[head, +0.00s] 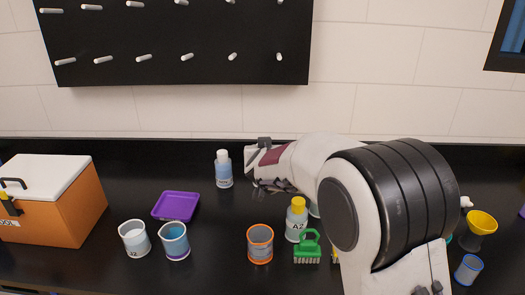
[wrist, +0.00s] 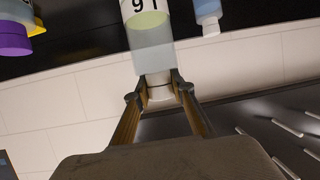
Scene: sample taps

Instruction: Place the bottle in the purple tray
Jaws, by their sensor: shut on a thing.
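The purple tray (head: 176,206) lies flat and empty on the black bench, left of centre in the head view. In the wrist view, my gripper (wrist: 160,88) is shut on the white neck or cap of a clear bottle (wrist: 152,52) with pale yellow-green liquid and a partly cut-off label. Another bottle (head: 223,170), blue with a white cap, stands upright right of the tray.
An orange-rimmed cup (head: 260,244), a yellow-capped bottle (head: 296,222) and a green brush (head: 307,248) stand near my arm. An orange cooler (head: 60,205) is at left. A black peg board (head: 175,42) hangs behind.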

